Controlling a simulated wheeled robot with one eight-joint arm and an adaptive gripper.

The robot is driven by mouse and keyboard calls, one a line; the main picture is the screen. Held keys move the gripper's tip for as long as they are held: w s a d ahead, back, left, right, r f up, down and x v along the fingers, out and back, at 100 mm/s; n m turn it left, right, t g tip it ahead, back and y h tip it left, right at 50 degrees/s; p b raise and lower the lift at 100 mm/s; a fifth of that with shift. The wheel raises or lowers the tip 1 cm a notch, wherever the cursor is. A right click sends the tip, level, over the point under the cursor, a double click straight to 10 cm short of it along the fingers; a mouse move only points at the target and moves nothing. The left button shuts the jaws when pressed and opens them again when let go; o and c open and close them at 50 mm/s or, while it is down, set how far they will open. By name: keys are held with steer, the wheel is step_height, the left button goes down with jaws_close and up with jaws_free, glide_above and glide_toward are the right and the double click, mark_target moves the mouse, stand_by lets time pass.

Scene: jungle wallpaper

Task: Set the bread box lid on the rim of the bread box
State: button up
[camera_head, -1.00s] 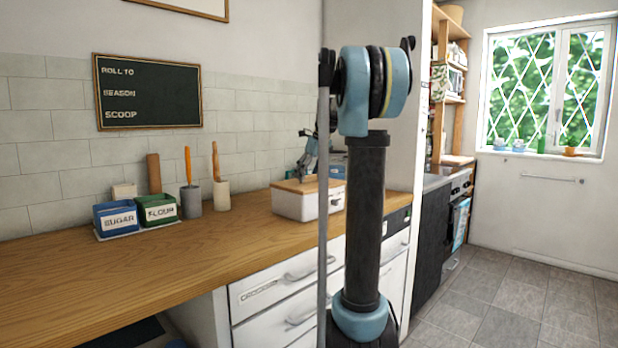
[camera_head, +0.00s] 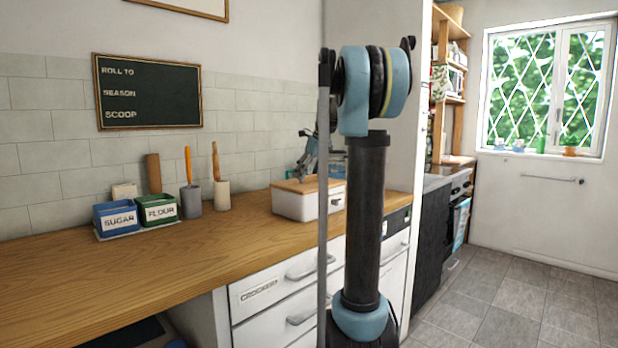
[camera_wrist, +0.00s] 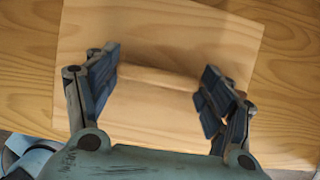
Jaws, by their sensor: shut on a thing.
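The white bread box (camera_head: 290,206) stands on the wooden counter, partly hidden behind my arm in the head view. The flat wooden bread box lid (camera_head: 288,186) lies level over its top, with no clear gap visible between lid and rim. In the wrist view the lid (camera_wrist: 150,40) is a pale board, slightly turned, with a bar handle (camera_wrist: 158,78) across it. My gripper (camera_wrist: 160,88) has one finger at each end of this handle and is shut on it. In the head view my gripper (camera_head: 306,172) is small, above the lid. The rim is hidden in the wrist view.
On the counter (camera_head: 150,260), left of the box, stand the blue sugar bin (camera_head: 116,219), the green flour bin (camera_head: 158,210) and two utensil pots (camera_head: 191,203). The front left counter is clear. White drawers (camera_head: 275,290) are below.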

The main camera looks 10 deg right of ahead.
steer(key=o, duration=1.5)
steer(key=shift+r, duration=0.1)
steer(key=v, duration=1.1)
steer(key=shift+r, duration=0.4)
steer(key=shift+s, duration=0.15)
